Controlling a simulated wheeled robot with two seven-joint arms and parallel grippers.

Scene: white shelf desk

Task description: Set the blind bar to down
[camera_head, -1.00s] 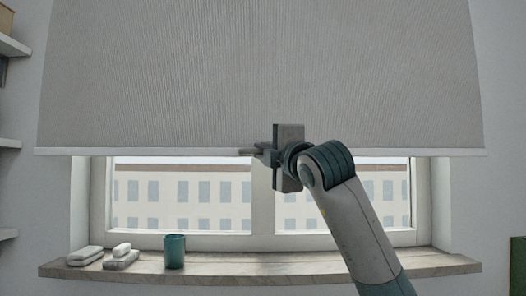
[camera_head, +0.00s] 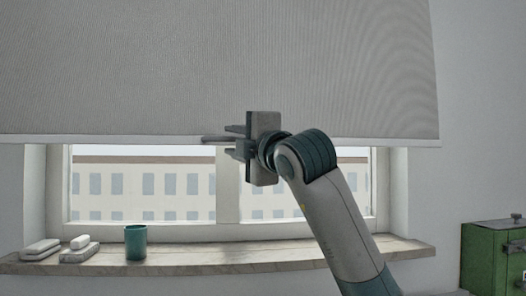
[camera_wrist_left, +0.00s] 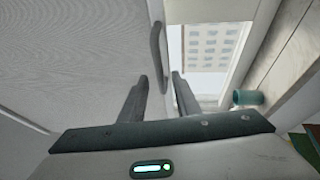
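The grey blind (camera_head: 200,70) hangs over the upper part of the window. Its white bottom bar (camera_head: 370,142) crosses the top of the visible glass. A small grey handle (camera_head: 212,139) sits on the bar near the middle; it also shows in the left wrist view (camera_wrist_left: 157,42). My left gripper (camera_head: 232,140) is in front of the bar, just right of the handle. Its two fingers are apart, one above and one below the handle's level. In the left wrist view the handle lies just past the gap between the fingertips (camera_wrist_left: 160,80), and nothing is clamped. My right gripper is not in view.
A wooden sill (camera_head: 220,256) runs below the window. A teal cup (camera_head: 135,243) and several white blocks (camera_head: 60,250) stand at its left. A green cabinet (camera_head: 492,258) is at the lower right. The space between bar and sill is clear.

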